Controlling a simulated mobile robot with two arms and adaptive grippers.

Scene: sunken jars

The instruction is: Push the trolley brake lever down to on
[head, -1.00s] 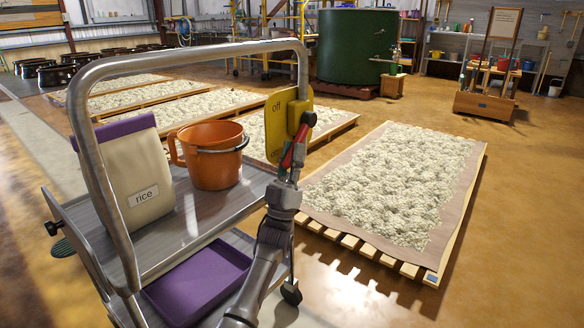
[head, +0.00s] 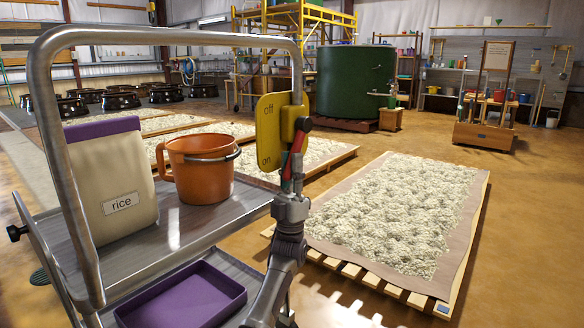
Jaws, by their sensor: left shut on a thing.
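The trolley (head: 165,38) with a grey tubular frame stands close on the left. A yellow plate (head: 268,132) on its right post reads "off" at the top and "on" at the bottom. The red brake lever (head: 299,142) shows in front of the plate's right edge, beside a black knob. My left gripper (head: 292,172) is at the lever's lower part, near the height of "on", and is shut on it. The fingers partly hide the lever, so its exact setting is hard to tell. My right gripper is not in view.
On the trolley's top shelf stand a rice bag (head: 110,190) and an orange bucket (head: 200,182). A purple tray (head: 185,300) is on the lower shelf. A pallet of pale grain (head: 395,215) lies to the right, with clear floor beyond it.

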